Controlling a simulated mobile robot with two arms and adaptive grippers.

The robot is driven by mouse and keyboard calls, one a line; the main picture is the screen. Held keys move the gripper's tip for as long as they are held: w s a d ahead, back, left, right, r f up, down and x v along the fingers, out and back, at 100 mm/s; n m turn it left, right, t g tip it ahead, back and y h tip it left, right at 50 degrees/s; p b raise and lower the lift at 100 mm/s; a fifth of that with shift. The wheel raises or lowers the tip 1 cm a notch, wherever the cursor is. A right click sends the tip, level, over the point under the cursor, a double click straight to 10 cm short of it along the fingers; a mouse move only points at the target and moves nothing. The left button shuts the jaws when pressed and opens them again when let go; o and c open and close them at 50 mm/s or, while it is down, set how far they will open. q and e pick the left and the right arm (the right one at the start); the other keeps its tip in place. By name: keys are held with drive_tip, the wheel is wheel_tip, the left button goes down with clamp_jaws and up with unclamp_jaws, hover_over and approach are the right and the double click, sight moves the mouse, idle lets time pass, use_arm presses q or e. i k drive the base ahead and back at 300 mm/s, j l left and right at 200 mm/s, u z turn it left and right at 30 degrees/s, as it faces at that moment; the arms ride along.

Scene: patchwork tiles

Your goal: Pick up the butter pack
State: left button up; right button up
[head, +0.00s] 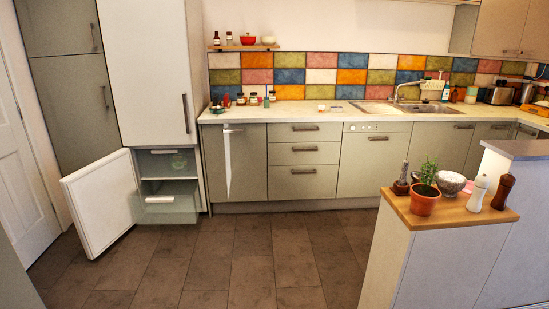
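I cannot make out a butter pack for certain in the head view. A small pale item (329,108) lies on the worktop left of the sink, too small to identify. A low fridge compartment (168,163) stands open at the left, with a shelf and a clear drawer (171,200). A greenish item (178,161) sits on its upper shelf, also too small to name. Neither of my grippers is in view.
The white fridge door (104,202) is swung open to the left over the tiled floor (232,262). The middle floor is clear. A wood-topped island (442,211) with a potted plant (425,190) and shakers stands at the right. The worktop (290,113) runs along the back.

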sight(332, 109)
drive_tip(key=i, duration=2.05)
drive_tip(key=i+z, duration=0.25)
drive_tip(key=i, duration=0.2)
drive_tip(key=i+j+z, duration=0.25)
drive_tip(key=i, duration=0.15)
drive_tip(key=i+j+z, duration=0.25)
drive_tip(key=i, duration=0.2)
drive_tip(key=i+j+z, duration=0.2)
drive_tip(key=i, duration=0.2)
drive_tip(key=i+j+z, duration=0.5)
drive_tip(key=i+j, duration=0.1)
drive_tip(key=i, duration=0.1)
